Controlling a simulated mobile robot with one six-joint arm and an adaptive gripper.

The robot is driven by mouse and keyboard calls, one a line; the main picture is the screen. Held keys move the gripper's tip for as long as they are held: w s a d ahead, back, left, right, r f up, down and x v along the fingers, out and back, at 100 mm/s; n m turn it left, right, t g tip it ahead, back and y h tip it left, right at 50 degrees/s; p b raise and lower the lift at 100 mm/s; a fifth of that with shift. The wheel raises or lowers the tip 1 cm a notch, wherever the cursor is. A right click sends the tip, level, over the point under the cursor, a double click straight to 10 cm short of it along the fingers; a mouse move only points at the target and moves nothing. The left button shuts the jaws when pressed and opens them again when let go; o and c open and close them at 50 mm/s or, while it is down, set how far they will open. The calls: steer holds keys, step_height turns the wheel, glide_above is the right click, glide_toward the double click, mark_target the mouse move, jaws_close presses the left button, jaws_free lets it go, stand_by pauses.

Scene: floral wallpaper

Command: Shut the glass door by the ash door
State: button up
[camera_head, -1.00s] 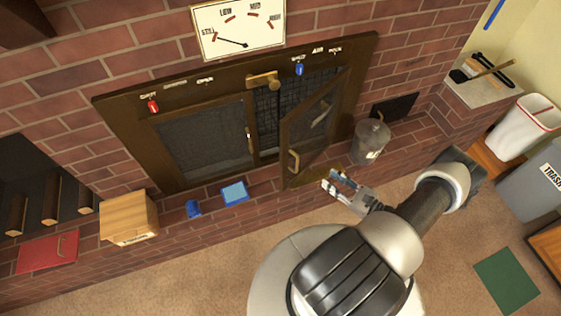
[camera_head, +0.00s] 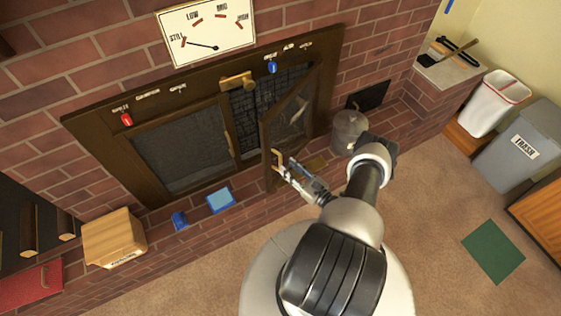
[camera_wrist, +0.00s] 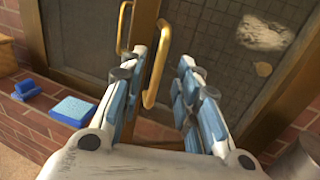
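The glass door (camera_head: 292,112) on the right of the dark wooden fireplace frame stands swung open toward me. Its brass handle (camera_wrist: 157,62) shows in the wrist view, and its glass has a pale smudge (camera_wrist: 265,33). My gripper (camera_head: 277,163) is at this handle. In the wrist view my gripper (camera_wrist: 168,75) is open, with the handle between its fingers, closer to the left finger; I cannot tell whether they touch. The left glass door (camera_head: 182,150) is shut. A small black panel (camera_head: 368,95), perhaps the ash door, is in the brick to the right.
A metal bucket (camera_head: 349,130) stands on the hearth right of the open door. A blue sponge (camera_head: 220,200), a small blue object (camera_head: 179,220) and a wooden box (camera_head: 113,238) lie to the left. A white bin (camera_head: 493,103) and grey trash bin (camera_head: 520,150) stand at far right.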

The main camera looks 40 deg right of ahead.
mark_target(280, 160)
steer(key=shift+w+a+b, duration=0.1)
steer(key=shift+w+b, duration=0.25)
steer(key=shift+w, duration=2.4)
steer(key=shift+c, duration=0.4)
jaws_close()
